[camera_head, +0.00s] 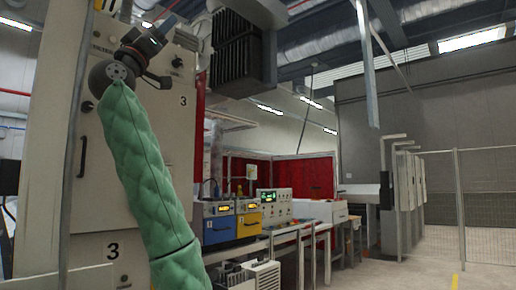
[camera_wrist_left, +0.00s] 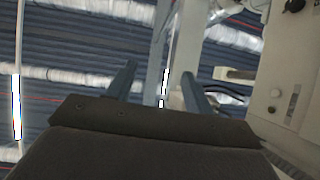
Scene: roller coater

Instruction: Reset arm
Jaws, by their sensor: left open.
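My left arm, in a green quilted sleeve, rises from the bottom of the head view. My left gripper (camera_head: 162,32) is raised high, in front of a tall beige cabinet marked 3 (camera_head: 125,190). In the left wrist view my left gripper (camera_wrist_left: 158,76) has its two fingers apart with nothing between them. It points up toward the ceiling. The cabinet's beige side also shows at the right of the wrist view (camera_wrist_left: 285,85). How far the gripper is from the cabinet is hard to tell. My right gripper is not in view.
A bench with a blue unit (camera_head: 218,228), a yellow unit (camera_head: 248,222) and a pale instrument (camera_head: 275,204) stands right of the cabinet. A dark finned box (camera_head: 236,52) hangs above. A mesh fence (camera_head: 455,200) stands at right, with open floor before it.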

